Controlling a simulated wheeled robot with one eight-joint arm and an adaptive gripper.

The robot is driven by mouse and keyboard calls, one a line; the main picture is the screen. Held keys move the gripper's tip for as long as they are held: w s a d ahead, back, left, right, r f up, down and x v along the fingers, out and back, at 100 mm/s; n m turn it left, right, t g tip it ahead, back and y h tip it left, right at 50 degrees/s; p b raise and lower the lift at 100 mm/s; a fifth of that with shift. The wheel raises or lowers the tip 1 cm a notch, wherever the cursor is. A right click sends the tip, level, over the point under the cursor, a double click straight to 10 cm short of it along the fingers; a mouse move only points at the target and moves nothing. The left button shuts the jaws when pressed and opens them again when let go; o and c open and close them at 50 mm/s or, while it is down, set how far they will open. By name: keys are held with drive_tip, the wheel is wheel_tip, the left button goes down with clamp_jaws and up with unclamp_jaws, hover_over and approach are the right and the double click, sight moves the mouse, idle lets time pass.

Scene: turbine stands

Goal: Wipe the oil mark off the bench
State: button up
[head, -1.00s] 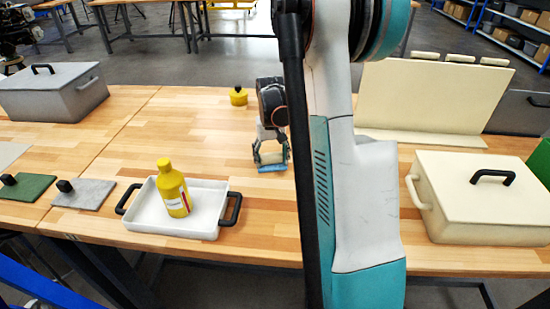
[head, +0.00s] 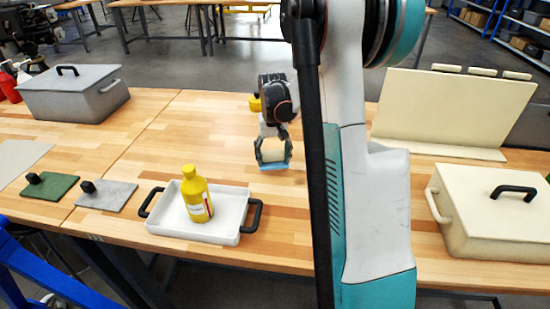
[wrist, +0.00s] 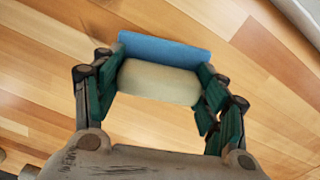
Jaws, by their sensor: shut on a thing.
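My gripper (head: 272,153) is shut on a wiping block with a cream body (wrist: 158,83) and a blue pad (wrist: 165,48). In the head view the blue pad (head: 273,166) faces down, at or just above the wooden bench (head: 190,130); I cannot tell if it touches. The block lies across between the two fingers in the wrist view. No oil mark shows in either view; the bench around the pad looks like clean wood. My arm hides part of the bench to the right of the gripper.
A white tray (head: 228,229) with a yellow bottle (head: 196,195) stands front left of the gripper. A yellow pot (head: 255,103) is partly hidden behind the gripper. A cream box (head: 490,220) and a cream upright panel (head: 450,108) stand right. Grey and green pads lie left.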

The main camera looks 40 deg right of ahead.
sight(274, 152)
drive_tip(key=shift+r+p, duration=1.1)
drive_tip(key=shift+r, duration=1)
